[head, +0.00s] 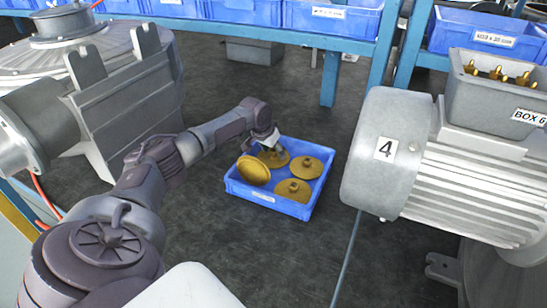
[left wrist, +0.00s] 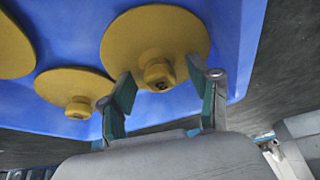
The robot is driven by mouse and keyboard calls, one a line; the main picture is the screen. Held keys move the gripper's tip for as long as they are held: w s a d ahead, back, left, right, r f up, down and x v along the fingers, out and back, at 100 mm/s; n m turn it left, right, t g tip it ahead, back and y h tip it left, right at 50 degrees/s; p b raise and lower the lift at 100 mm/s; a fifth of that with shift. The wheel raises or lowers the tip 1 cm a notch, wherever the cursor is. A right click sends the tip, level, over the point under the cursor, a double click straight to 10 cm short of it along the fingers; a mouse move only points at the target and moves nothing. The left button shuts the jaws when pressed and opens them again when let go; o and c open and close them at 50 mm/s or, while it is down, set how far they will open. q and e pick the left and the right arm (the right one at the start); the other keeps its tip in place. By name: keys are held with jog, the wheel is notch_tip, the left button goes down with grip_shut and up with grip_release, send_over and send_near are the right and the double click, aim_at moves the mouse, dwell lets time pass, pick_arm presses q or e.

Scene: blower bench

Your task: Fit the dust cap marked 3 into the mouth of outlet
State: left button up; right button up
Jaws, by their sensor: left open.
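A blue tray (head: 268,200) on the dark floor holds several round yellow dust caps with central knobs. One cap (head: 253,170) leans tilted at the left side; others lie flat, knob up, such as the front cap (head: 292,191) and the right cap (head: 305,167). No number is readable on any cap. My left gripper (head: 268,143) is over the tray's back left, open. In the left wrist view its spread fingers (left wrist: 166,92) stand either side of a cap's knob (left wrist: 159,76); contact cannot be told. My right gripper is not in view. No outlet mouth is clearly identifiable.
A grey machine (head: 115,95) with a round flange (head: 20,155) stands at left. A ribbed motor (head: 440,170) marked 4 stands at right, carrying a grey box (head: 490,95) labelled BOX 6. Blue shelf bins (head: 335,18) line the back. Floor around the tray is mostly clear.

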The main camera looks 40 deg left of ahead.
pick_arm(q)
jog(key=shift+c, duration=0.2)
grip_shut()
dwell(0.3)
jog(key=shift+w+r, duration=0.1)
jog(key=shift+r, duration=0.5)
notch_tip(320, 180, up, 3)
jog(key=shift+f, duration=0.1)
jog(key=s+d+r, duration=0.1)
jog(key=d+r, duration=0.6)
jog(key=d, duration=0.4)
jog(key=shift+s+d, duration=0.25)
jog(key=shift+s, duration=0.15)
